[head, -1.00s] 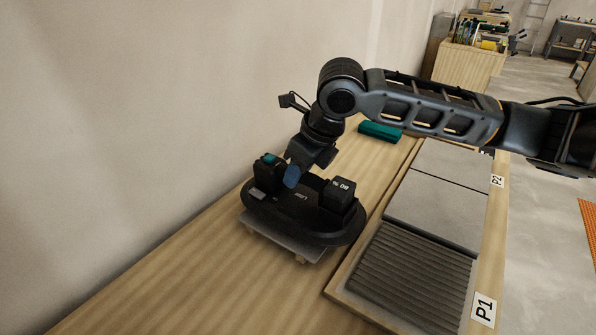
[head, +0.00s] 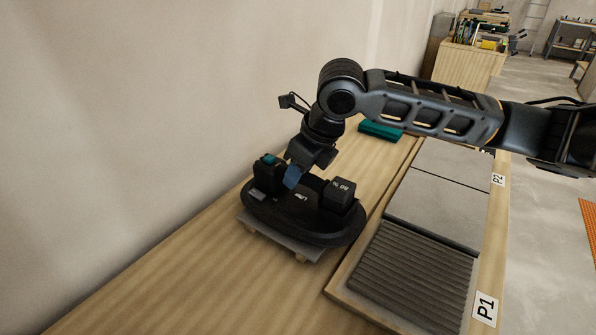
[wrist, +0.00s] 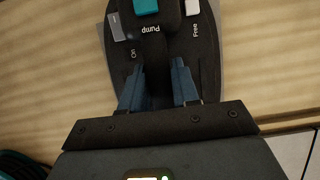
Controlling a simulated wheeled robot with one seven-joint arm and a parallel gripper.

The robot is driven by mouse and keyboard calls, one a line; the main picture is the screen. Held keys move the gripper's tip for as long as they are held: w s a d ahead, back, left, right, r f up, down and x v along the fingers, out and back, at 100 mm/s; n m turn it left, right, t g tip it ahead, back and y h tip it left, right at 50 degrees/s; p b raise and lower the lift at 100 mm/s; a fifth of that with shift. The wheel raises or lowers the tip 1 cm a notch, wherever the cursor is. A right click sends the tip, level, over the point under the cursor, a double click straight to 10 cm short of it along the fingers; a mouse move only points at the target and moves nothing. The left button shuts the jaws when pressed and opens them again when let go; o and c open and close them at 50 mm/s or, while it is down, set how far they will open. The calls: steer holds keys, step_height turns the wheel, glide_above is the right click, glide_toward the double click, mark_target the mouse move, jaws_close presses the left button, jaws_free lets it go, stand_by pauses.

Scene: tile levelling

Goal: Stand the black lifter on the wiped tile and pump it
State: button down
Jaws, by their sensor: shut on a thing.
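The black lifter (head: 315,228) is an oval suction base with two upright blocks, one with a teal button. It stands upright on a grey tile (head: 285,244), which rests on small supports on the wooden bench. My gripper (head: 291,178) is above the lifter at its middle; in the wrist view its blue fingertips (wrist: 158,92) are shut on the lifter's black handle bar. The wrist view also shows the lifter (wrist: 205,55) with a teal button and the words Pump, On and Free. The handle is partly hidden by my gripper.
To the right, a wooden frame (head: 340,291) holds a ribbed grey bed (head: 415,275) by label P1 (head: 485,309) and flat grey tiles (head: 436,209) toward P2 (head: 497,180). A teal block (head: 380,130) lies behind my arm. A wall runs along the left. The near bench is clear.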

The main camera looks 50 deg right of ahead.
stand_by(0.4)
steer(key=c, duration=0.8)
jaws_free()
steer(key=shift+f, duration=0.1)
steer(key=shift+o, duration=0.2)
steer(key=shift+v, duration=3.9)
